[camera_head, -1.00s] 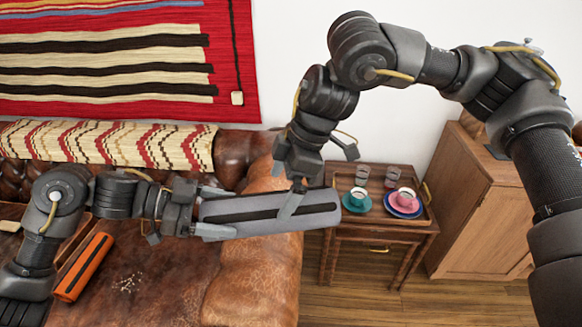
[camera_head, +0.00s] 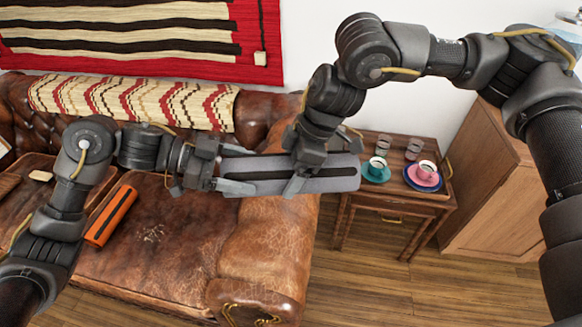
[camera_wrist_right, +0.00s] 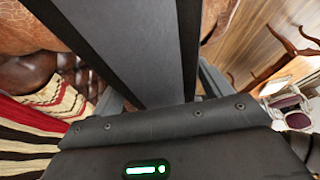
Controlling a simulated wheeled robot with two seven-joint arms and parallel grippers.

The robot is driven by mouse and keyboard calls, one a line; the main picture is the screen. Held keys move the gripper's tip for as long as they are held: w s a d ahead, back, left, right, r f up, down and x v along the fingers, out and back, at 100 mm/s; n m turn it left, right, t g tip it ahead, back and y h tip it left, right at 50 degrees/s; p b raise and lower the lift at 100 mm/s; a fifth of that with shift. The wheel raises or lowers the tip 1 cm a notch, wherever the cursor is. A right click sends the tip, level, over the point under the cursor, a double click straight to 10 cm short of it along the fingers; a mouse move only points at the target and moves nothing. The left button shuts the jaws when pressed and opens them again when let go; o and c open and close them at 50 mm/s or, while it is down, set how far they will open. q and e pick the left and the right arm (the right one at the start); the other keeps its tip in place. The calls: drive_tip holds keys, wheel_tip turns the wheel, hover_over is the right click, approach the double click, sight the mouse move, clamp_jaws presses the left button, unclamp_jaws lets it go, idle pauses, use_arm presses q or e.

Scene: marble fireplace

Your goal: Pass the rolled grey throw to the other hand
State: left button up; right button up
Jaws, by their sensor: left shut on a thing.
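The rolled grey throw (camera_head: 338,178) with a dark band lies level in mid-air over the sofa's right arm. My left gripper (camera_head: 240,168) is shut on its left end. My right gripper (camera_head: 300,176) is above the right part of the roll with its fingers straddling it; the far finger is mostly hidden. In the right wrist view, the throw (camera_wrist_right: 125,40) runs between the right fingers, with a narrow gap beside it, so this gripper looks open around it.
At the right, a small wooden table (camera_head: 400,200) holds a teal cup and saucer (camera_head: 376,170), a pink cup (camera_head: 425,172) and glasses. A wooden cabinet (camera_head: 500,190) stands beside it.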

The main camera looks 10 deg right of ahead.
drive_tip(key=c, duration=0.5)
use_arm(q)
drive_tip(key=o, duration=1.2)
use_arm(e)
drive_tip(key=shift+c, duration=0.7)
use_arm(q)
drive_tip(key=v, duration=1.2)
